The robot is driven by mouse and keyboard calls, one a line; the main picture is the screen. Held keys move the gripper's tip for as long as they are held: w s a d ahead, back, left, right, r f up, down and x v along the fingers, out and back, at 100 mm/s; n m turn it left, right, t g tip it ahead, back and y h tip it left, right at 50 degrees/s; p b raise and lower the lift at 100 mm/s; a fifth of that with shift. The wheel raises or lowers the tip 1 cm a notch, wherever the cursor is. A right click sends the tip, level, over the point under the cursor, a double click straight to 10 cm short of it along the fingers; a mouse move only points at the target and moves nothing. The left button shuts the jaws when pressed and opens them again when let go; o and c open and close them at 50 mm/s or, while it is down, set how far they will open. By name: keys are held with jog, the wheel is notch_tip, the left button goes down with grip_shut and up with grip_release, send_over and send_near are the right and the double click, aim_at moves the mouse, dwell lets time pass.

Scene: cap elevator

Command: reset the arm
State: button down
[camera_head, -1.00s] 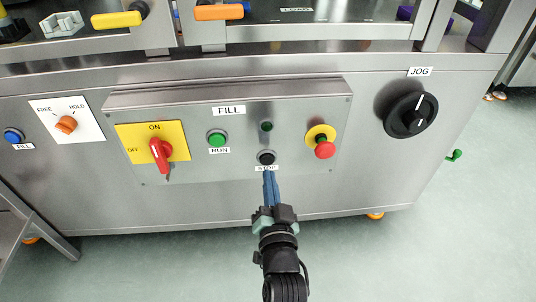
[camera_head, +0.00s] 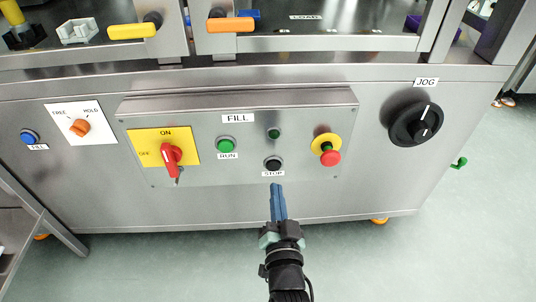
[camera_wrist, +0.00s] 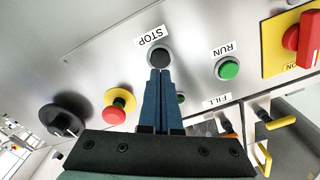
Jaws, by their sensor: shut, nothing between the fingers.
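My gripper (camera_head: 277,188) is in front of the FILL control panel (camera_head: 205,178), with its blue fingers shut together and empty. In the head view the fingertips are just below the STOP label and the black STOP button (camera_head: 273,163). In the wrist view the gripper (camera_wrist: 159,72) points at the black STOP button (camera_wrist: 159,58), with its tips overlapping the button's lower edge in the picture. The head view shows a gap between the tips and the button. The wrist view shows the panel upside down.
A green RUN button (camera_head: 226,144), red selector switch (camera_head: 171,158), red mushroom button (camera_head: 330,157) and black JOG wheel (camera_head: 416,124) are around it. Orange handle (camera_head: 231,25) and yellow handle (camera_head: 132,31) stick out above. Floor (camera_head: 440,240) in front is clear.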

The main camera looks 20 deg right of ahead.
jog(key=w+a+r+n+t+y+p, duration=0.1)
jog(key=a+r+n+t, duration=0.15)
jog(key=r, duration=0.85)
jog(key=w+a+r+n+t+y+p, duration=0.1)
jog(key=a+r, duration=0.3)
jog(key=r, duration=0.8)
jog(key=w+a+r+n+t+y+p, duration=0.1)
jog(key=a+r+t, duration=0.15)
jog(key=r, duration=0.85)
jog(key=s+a+r+n+t+y+p, duration=0.1)
jog(key=s+a+r+n, duration=0.1)
jog(key=s+r, duration=0.5)
jog(key=s+a+r+n+t+p, duration=0.1)
jog(key=s+a+r+t, duration=0.15)
jog(key=r, duration=0.85)
jog(key=s+a+r+n+t+y+p, duration=0.1)
jog(key=s+a+r+n, duration=0.15)
jog(key=s+r, duration=0.45)
notch_tip(320, 180, up, 38)
jog(key=w+p, duration=0.2)
jog(key=p, duration=3.5)
jog(key=shift+f+m, duration=0.2)
jog(key=shift+m, duration=0.2)
jog(key=shift+w+g, duration=0.1)
jog(key=shift+g, duration=0.15)
